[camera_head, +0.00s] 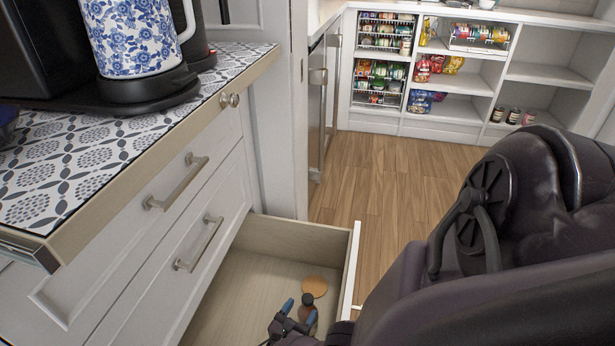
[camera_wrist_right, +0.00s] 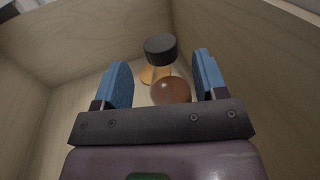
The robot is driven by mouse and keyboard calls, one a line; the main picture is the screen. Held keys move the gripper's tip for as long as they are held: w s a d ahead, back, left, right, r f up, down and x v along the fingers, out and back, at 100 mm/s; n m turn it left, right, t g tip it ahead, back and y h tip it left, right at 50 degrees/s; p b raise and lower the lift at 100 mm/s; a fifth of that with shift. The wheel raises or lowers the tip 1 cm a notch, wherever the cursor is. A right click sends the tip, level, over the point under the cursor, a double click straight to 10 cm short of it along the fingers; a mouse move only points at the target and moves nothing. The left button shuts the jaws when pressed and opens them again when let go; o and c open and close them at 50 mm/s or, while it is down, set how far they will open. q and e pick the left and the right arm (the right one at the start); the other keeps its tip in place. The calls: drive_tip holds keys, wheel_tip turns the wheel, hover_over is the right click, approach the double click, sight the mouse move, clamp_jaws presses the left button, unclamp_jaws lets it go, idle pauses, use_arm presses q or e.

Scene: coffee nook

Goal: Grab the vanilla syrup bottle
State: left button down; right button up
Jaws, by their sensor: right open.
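A bottle with a dark cap (camera_head: 307,299) and amber-brown body is in the open drawer. In the right wrist view its black cap (camera_wrist_right: 160,46) and brown rounded part (camera_wrist_right: 171,90) show between the fingers; no label can be read. My right gripper (camera_head: 299,312) reaches down into the drawer with its blue fingers apart. In the right wrist view the open gripper (camera_wrist_right: 161,72) has one finger on each side of the bottle, with gaps showing. My left gripper is not in view.
The drawer's wooden walls (camera_head: 355,262) stand close around my right gripper. A patterned counter (camera_head: 60,165) with a blue floral kettle (camera_head: 135,40) is above at the left. Pantry shelves (camera_head: 455,105) stand at the back. The wooden floor (camera_head: 385,180) is clear.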

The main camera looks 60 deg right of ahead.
sight(305, 305)
drive_tip(key=d, duration=0.4)
clamp_jaws()
idle(0.4)
